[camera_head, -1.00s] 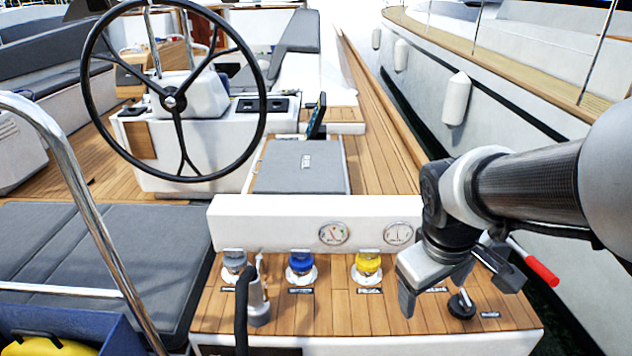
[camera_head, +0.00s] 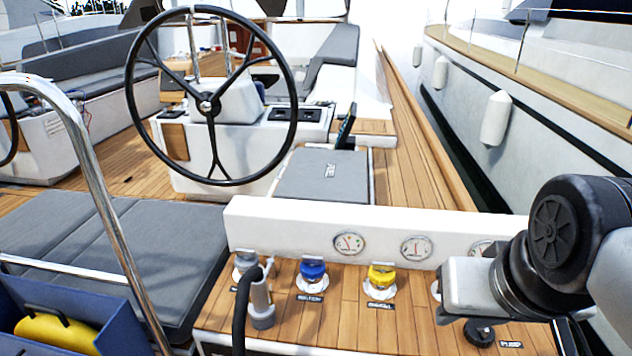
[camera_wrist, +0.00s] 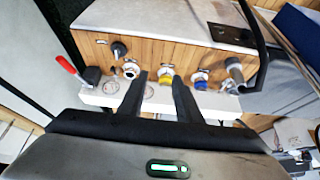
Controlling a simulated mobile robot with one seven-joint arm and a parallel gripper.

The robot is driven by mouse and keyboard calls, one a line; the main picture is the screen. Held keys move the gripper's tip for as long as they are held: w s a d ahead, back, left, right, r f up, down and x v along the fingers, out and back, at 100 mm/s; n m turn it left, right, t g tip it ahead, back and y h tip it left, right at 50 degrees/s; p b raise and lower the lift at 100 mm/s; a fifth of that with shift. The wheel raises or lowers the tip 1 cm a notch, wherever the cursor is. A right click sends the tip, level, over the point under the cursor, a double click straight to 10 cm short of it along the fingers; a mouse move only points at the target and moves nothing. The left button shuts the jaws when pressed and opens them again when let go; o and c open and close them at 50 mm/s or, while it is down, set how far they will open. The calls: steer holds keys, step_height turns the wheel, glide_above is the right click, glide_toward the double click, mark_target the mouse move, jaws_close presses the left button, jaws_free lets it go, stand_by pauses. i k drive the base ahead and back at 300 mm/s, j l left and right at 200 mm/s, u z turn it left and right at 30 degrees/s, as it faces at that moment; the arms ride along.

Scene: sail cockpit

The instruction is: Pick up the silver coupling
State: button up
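The silver coupling (camera_head: 261,306) is a grey metal cylinder on the end of a thick black hose. It stands on the teak panel (camera_head: 340,325) at the left, in front of a grey-capped fitting (camera_head: 245,264). In the wrist view the coupling (camera_wrist: 233,72) shows at the right, partly beside the hose. My gripper (camera_wrist: 158,75) is open and empty, with its two dark fingers apart over the panel. In the head view it is at the far right, well away from the coupling, and its fingertips are hidden there.
A blue-capped fitting (camera_head: 312,273) and a yellow-capped fitting (camera_head: 381,280) stand between coupling and gripper. A white gauge ledge (camera_head: 300,225) rises behind. A black knob (camera_head: 480,332) is at the right. A chrome rail (camera_head: 103,215) and blue box (camera_head: 125,315) are at the left.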

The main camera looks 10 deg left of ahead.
mark_target(261, 306)
steer(key=j+u, duration=0.1)
steer(key=u, duration=0.25)
steer(key=j+u, duration=0.1)
steer(key=u, duration=0.25)
steer(key=j+u, duration=0.1)
steer(key=u, duration=0.2)
steer(key=i+j, duration=0.1)
steer(key=j, duration=0.4)
steer(key=i+j, duration=0.1)
steer(key=j, duration=0.45)
steer(key=j+z, duration=0.15)
steer(key=z, duration=0.25)
steer(key=j+z, duration=0.2)
steer(key=z, duration=0.2)
steer(key=j+z, duration=0.2)
steer(key=z, duration=1.05)
